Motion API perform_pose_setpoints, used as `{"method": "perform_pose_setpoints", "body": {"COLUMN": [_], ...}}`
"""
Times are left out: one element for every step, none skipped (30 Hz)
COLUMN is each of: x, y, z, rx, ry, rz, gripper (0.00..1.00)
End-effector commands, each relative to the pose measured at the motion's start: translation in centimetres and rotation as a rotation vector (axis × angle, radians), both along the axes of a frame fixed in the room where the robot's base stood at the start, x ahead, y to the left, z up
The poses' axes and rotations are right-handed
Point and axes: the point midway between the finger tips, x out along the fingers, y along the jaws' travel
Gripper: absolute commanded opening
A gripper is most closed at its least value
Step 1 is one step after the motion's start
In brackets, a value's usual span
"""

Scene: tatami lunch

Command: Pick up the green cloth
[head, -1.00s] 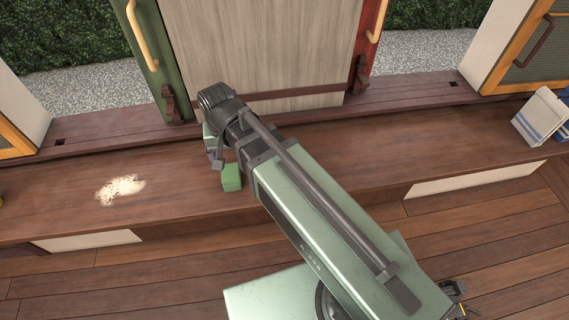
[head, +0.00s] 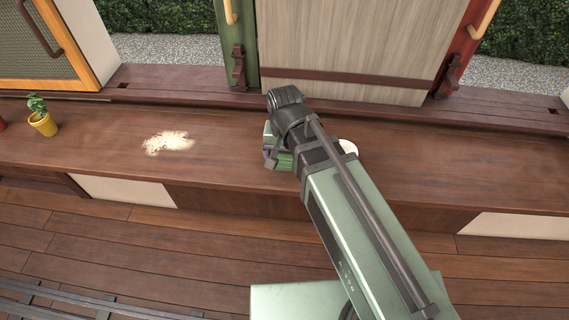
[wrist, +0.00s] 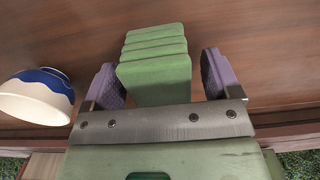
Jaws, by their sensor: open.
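The green cloth (wrist: 154,72) is folded into a thick layered stack in the wrist view. It lies on the dark wooden ledge and sits between the two purple fingers of my gripper (wrist: 163,80). The fingers are open, with a gap showing on each side of the cloth's near end. In the head view only a small part of the cloth (head: 285,161) shows beside my gripper (head: 270,155), and my arm hides the rest.
A white bowl with a blue band (wrist: 36,95) stands close left of the gripper in the wrist view. Pale spilled grains (head: 168,143) and a yellow potted plant (head: 42,122) are on the ledge (head: 95,143) to the left.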

Motion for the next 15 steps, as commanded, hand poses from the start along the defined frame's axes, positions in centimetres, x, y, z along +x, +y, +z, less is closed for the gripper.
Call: {"method": "perform_pose_setpoints", "body": {"x": [0.0, 0.0, 0.0, 0.01, 0.01, 0.01, 0.01, 0.01, 0.01, 0.01, 0.01, 0.01, 0.01, 0.01, 0.01], "y": [0.0, 0.0, 0.0, 0.0, 0.0, 0.0, 0.0, 0.0, 0.0, 0.0, 0.0, 0.0, 0.0, 0.0, 0.0], "z": [-0.95, -0.87, -0.68, -0.56, -0.49, -0.47, -0.47, -0.46, -0.46, -0.46, -0.46, -0.46, -0.46, -0.46, -0.46], "rx": [0.0, 0.0, 0.0, 0.0, 0.0, 0.0, 0.0, 0.0, 0.0, 0.0, 0.0, 0.0, 0.0, 0.0, 0.0], "ry": [0.0, 0.0, 0.0, 0.0, 0.0, 0.0, 0.0, 0.0, 0.0, 0.0, 0.0, 0.0, 0.0, 0.0, 0.0], "rz": [0.0, 0.0, 0.0, 0.0, 0.0, 0.0, 0.0, 0.0, 0.0, 0.0, 0.0, 0.0, 0.0, 0.0, 0.0], "gripper": [0.83, 0.83, 0.83, 0.83, 0.83, 0.83, 0.83, 0.78, 0.72, 0.68, 0.63, 0.57, 0.52, 0.48, 0.42]}}
